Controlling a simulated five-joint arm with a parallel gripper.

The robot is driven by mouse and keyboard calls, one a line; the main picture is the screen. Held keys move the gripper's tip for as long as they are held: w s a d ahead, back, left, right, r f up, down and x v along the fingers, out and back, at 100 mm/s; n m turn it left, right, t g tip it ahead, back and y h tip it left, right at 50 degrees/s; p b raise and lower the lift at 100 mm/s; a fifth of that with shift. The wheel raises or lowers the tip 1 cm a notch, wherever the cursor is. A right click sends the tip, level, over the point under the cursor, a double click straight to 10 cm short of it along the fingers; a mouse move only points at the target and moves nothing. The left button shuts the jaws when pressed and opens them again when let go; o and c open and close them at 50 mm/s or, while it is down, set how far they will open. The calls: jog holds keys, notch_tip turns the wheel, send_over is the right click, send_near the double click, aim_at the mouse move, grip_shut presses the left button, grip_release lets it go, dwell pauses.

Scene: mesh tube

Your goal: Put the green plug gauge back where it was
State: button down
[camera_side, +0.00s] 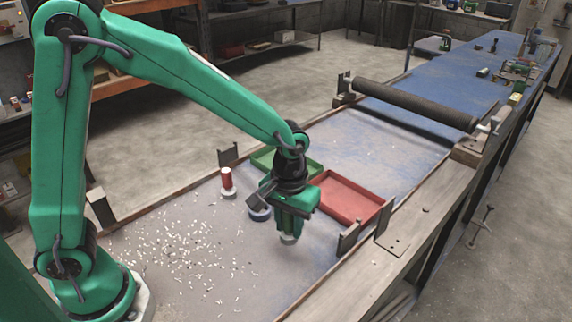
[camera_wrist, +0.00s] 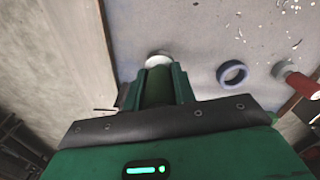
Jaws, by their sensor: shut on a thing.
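My gripper (camera_side: 289,228) points down over the belt and is shut on the green plug gauge (camera_wrist: 157,88). The gauge's dark green body lies between the green fingers in the wrist view, and its pale round end (camera_wrist: 158,57) sticks out past the fingertips. That pale end also shows below the fingers in the side view (camera_side: 288,239). I cannot tell whether it touches the belt. A blue ring (camera_side: 260,213) lies to the left of my gripper in the side view and to its right in the wrist view (camera_wrist: 232,74).
A red plug gauge (camera_side: 227,179) with a pale base stands beyond the ring. A red tray (camera_side: 345,212) and a green tray (camera_side: 314,166) lie behind my gripper. Many white bits (camera_side: 190,245) are scattered on the left. A dark roller (camera_side: 415,103) spans the belt further back.

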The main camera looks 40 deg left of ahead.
jog(key=w+a+f, duration=0.2)
jog(key=w+a, duration=0.1)
jog(key=shift+w+a+f, duration=0.15)
jog(key=shift+w+f, duration=0.1)
jog(key=shift+f, duration=2.15)
jog(key=shift+f, duration=0.15)
jog(key=c, duration=1.1)
grip_release()
jog(key=shift+c, duration=0.2)
notch_tip(320, 180, up, 12)
jog(key=shift+r, duration=0.2)
